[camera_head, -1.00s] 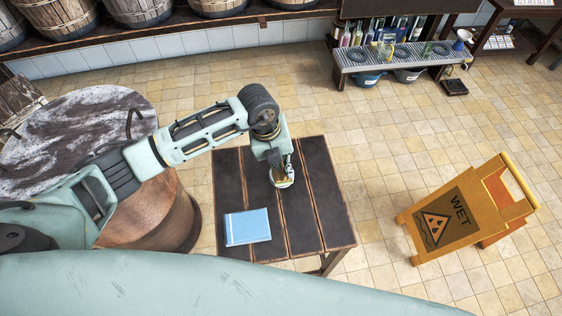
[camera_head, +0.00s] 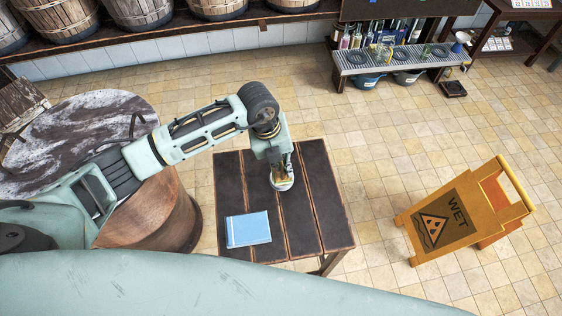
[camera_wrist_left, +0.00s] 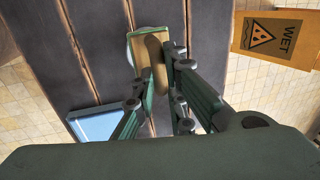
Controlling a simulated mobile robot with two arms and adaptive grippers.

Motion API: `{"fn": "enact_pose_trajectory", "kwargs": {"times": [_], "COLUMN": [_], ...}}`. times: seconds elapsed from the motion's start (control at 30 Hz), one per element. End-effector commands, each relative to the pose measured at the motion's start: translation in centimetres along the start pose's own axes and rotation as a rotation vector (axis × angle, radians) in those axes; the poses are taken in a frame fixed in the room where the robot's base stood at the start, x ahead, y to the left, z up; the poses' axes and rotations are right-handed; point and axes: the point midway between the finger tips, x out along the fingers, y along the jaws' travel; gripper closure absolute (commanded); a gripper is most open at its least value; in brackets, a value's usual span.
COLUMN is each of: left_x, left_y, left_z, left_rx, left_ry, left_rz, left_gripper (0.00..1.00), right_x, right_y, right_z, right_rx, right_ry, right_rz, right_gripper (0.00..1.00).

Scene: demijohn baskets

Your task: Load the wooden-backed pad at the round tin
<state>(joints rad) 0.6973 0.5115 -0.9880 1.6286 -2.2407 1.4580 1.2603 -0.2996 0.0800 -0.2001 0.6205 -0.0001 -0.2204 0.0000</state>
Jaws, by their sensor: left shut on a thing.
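My left gripper (camera_head: 279,173) points down over the dark slatted table (camera_head: 230,180). In the left wrist view the gripper (camera_wrist_left: 158,82) is shut on the wooden-backed pad (camera_wrist_left: 149,62), a tan wooden block with a green edge at its far end. The round tin (camera_head: 284,186) is pale and sits on the table under the gripper, largely hidden. In the wrist view a pale edge of the tin (camera_wrist_left: 129,52) shows behind the pad. I cannot tell whether the pad touches the tin. My right gripper is not in view.
A light blue flat book or box (camera_head: 248,229) lies at the table's front left. A wooden barrel (camera_head: 160,215) stands left of the table. A yellow wet-floor sign (camera_head: 455,218) stands on the tiles to the right. The table's right side is clear.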

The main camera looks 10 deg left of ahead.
Motion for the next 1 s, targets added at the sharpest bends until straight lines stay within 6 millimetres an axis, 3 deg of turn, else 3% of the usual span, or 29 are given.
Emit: {"fn": "enact_pose_trajectory", "kwargs": {"times": [0.5, 1.0], "left_x": [-4.2, -4.2], "left_y": [-0.9, -0.9], "left_z": [0.1, 0.1], "left_rx": [0.000, 0.000], "left_ry": [-0.001, -0.001], "left_rz": [-0.001, -0.001], "left_gripper": [1.00, 1.00], "right_x": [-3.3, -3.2], "right_y": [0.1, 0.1], "right_z": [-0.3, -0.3], "right_rx": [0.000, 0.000], "right_ry": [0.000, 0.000], "right_rz": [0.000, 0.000], "right_gripper": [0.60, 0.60]}}
